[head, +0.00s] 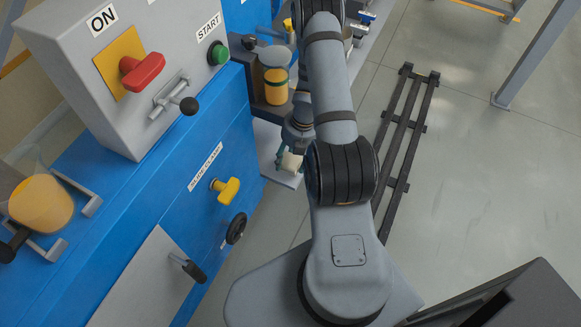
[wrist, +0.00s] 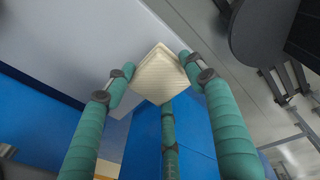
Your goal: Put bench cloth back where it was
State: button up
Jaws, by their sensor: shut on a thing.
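The bench cloth (wrist: 160,74) is a small cream, ribbed, folded pad. In the wrist view it sits between the tips of the green-wrapped fingers of my gripper (wrist: 157,80), which is shut on it. In the head view the cloth (head: 291,163) shows small and pale below my gripper (head: 287,154), partly hidden by the fingers and arm. It is over or at a light grey shelf (head: 286,180) at the side of the blue machine. I cannot tell whether the cloth touches the shelf.
The blue machine (head: 205,160) stands at the left, with a yellow knob (head: 226,190), black handwheel (head: 236,229) and red switch (head: 143,71). A jar of yellow material (head: 276,86) stands just behind my gripper. Dark floor rails (head: 400,135) lie to the right, with open floor beyond.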

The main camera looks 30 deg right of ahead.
aim_at(290, 167)
jog(key=shift+a+f+b, duration=0.1)
jog(key=shift+f+b, duration=0.85)
jog(key=shift+f, duration=1.05)
jog(key=shift+f, duration=0.25)
jog(key=o, duration=1.1)
jog(key=shift+r, duration=0.15)
jog(key=r+p, duration=0.2)
jog(key=r, duration=0.2)
jog(key=d+r+p, duration=0.1)
jog(key=r+p, duration=0.2)
jog(key=r, duration=0.1)
jog(key=s+r+p, duration=0.1)
jog(key=r+p, duration=0.1)
jog(key=r, duration=0.2)
jog(key=shift+d, duration=0.4)
